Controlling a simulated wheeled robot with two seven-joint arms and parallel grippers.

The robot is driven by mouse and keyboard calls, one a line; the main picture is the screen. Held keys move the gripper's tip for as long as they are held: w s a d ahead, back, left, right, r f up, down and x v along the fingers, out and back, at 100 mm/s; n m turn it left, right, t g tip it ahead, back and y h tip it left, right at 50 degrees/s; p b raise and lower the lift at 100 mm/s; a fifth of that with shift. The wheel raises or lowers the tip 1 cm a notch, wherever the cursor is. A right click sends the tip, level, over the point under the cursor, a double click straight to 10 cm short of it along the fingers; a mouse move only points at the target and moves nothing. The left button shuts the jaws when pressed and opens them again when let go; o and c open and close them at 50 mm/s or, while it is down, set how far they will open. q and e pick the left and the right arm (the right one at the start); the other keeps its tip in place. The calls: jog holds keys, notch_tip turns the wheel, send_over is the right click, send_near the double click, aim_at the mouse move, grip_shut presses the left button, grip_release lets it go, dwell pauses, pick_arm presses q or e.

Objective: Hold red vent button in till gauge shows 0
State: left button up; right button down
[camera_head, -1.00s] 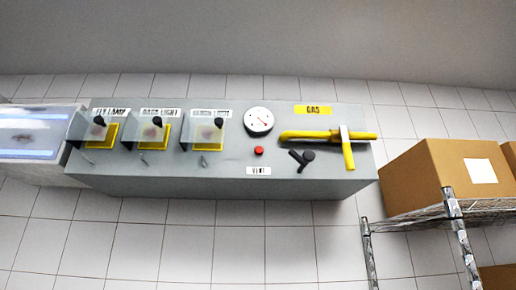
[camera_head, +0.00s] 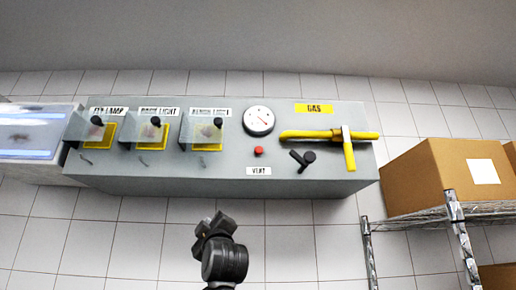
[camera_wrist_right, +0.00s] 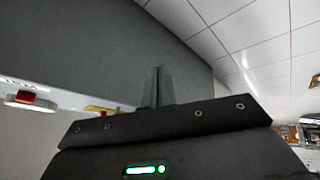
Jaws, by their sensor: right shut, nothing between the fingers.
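The red vent button (camera_head: 259,151) sits on the grey panel above the VENT label (camera_head: 258,171). The round white gauge (camera_head: 258,120) is just above it, with a red needle; its numbers are too small to read. My right gripper (camera_head: 216,222) is in front of the panel, below and left of the button, apart from it. In the right wrist view its fingers (camera_wrist_right: 158,88) are together and empty. That view also shows a red button (camera_wrist_right: 26,97) at the left edge. My left gripper is not in view.
A yellow gas pipe with a lever (camera_head: 347,148) and a black handle (camera_head: 302,159) are right of the button. Several covered switches (camera_head: 153,131) are to the left. A wire shelf with a cardboard box (camera_head: 430,185) stands at right. Space before the panel is clear.

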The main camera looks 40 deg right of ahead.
jog(key=s+r+t+h, duration=0.1)
jog(key=s+r+h, duration=0.1)
jog(key=s+r, duration=0.7)
jog(key=m+t+h, duration=0.1)
jog(key=m+h, duration=0.1)
jog(key=h, duration=0.1)
send_near(261, 150)
jog(key=s+a+r, duration=0.4)
jog(key=a+r, duration=0.1)
jog(key=r, duration=0.1)
jog(key=shift+w+p, duration=0.15)
jog(key=shift+p, duration=0.2)
jog(key=shift+w+d+p, duration=0.85)
jog(key=shift+w+d, duration=0.05)
jog(key=shift+w, duration=0.3)
jog(key=shift+w+d+p, duration=0.9)
jog(key=shift+w+d, duration=0.05)
jog(key=shift+w, duration=0.2)
jog(key=shift+w+d+p, duration=0.85)
jog(key=shift+w+d, duration=0.05)
jog(key=shift+w, duration=0.3)
jog(key=shift+w+d, duration=0.5)
jog(key=shift+w, duration=0.15)
dwell(1.2)
